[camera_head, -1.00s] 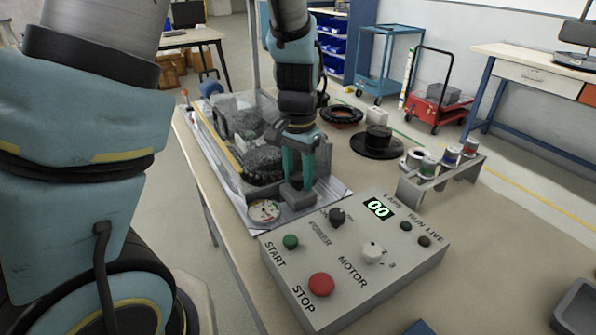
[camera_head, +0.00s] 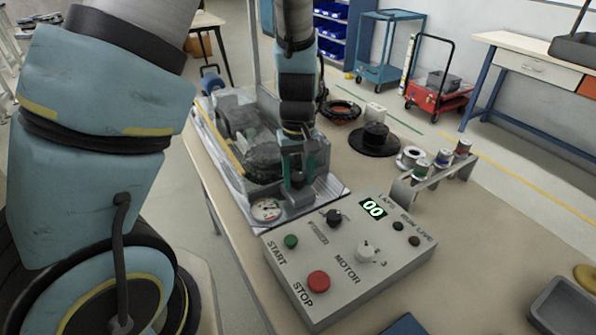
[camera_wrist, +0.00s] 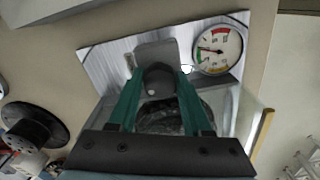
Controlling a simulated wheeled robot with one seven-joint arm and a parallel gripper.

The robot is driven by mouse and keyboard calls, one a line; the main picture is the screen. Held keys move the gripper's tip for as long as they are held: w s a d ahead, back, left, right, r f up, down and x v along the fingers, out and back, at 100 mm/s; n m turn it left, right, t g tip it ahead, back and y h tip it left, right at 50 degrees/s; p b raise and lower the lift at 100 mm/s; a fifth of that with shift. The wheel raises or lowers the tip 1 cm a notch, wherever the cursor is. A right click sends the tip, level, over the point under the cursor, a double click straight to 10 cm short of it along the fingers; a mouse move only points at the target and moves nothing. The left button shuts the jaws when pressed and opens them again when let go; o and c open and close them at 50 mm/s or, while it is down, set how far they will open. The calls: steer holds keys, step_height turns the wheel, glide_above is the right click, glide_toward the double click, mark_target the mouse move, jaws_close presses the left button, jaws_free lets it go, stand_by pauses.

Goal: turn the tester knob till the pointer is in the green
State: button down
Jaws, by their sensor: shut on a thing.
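The tester is a metal plate with a small round dial gauge (camera_head: 267,209) at its near end. In the wrist view the gauge (camera_wrist: 217,49) shows a white face with red and green marks, the green on its left side. A thin dark pointer seems to lie leftward near the green, but it is too small to be sure. The dark grey tester knob (camera_wrist: 158,79) stands on a grey block beside the gauge. My gripper (camera_wrist: 159,74) has its two green fingers shut around the knob. In the head view my gripper (camera_head: 298,178) is over the plate and hides the knob.
A control box (camera_head: 345,262) with START, STOP and motor knobs stands just in front. A spool rack (camera_head: 430,182) and a black disc (camera_head: 374,142) are to the right. The table's right middle is clear.

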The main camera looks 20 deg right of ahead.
mark_target(298, 176)
steer(key=shift+w+n, duration=0.1)
steer(key=shift+n, duration=0.5)
steer(key=c, duration=0.6)
jaws_free()
step_height(298, 176, up, 11)
steer(key=shift+f, duration=0.1)
